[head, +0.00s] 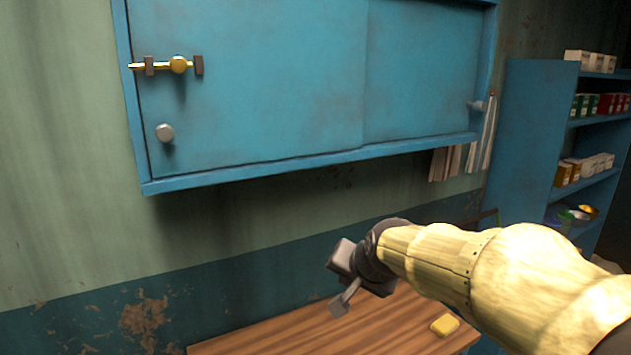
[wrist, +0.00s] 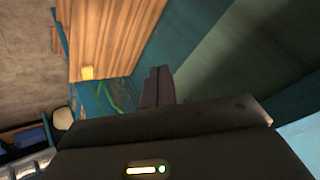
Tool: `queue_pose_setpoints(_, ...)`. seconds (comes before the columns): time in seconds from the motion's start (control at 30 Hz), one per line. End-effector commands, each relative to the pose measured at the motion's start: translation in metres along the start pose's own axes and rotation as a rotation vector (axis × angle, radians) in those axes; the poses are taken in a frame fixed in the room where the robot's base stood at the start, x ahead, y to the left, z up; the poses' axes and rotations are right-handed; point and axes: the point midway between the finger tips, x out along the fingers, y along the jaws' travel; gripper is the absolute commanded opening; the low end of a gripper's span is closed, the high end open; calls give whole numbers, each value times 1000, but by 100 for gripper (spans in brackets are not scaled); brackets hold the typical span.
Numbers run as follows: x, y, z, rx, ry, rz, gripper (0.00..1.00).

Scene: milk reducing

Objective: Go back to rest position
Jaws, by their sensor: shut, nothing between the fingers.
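My gripper (head: 343,303) hangs in the air in front of the wall, above the wooden tabletop (head: 300,333) and below the blue cabinet (head: 255,85). My arm reaches in from the lower right. In the wrist view my gripper (wrist: 158,82) shows its dark fingers together with nothing between them. The cabinet doors look closed, and a brass latch (head: 178,64) sits at the upper left of the cabinet. No object touches my gripper.
A blue shelf (head: 535,130) with boxes and cans stands at the right. Papers (head: 487,135) hang beside the cabinet. Bare wall is at the left.

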Motion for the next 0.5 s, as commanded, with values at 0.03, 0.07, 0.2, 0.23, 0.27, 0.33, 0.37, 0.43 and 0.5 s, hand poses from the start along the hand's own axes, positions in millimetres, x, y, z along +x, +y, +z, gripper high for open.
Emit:
queue_pose_setpoints(0.03,11,27,19,-39,-40,54,0)
queue_pose_setpoints(0.07,15,42,29,-65,-63,82,0)
queue_pose_setpoints(0.2,29,108,83,-193,-189,196,0)
queue_pose_setpoints(0.23,30,121,96,-221,-219,217,0)
queue_pose_setpoints(0.27,30,134,108,-248,-250,236,0)
queue_pose_setpoints(0.33,28,161,135,-306,-318,271,0)
queue_pose_setpoints(0.37,27,171,145,-326,-344,282,0)
queue_pose_setpoints(0.43,24,187,164,-366,-394,300,0)
queue_pose_setpoints(0.5,22,195,176,-392,-423,307,0)
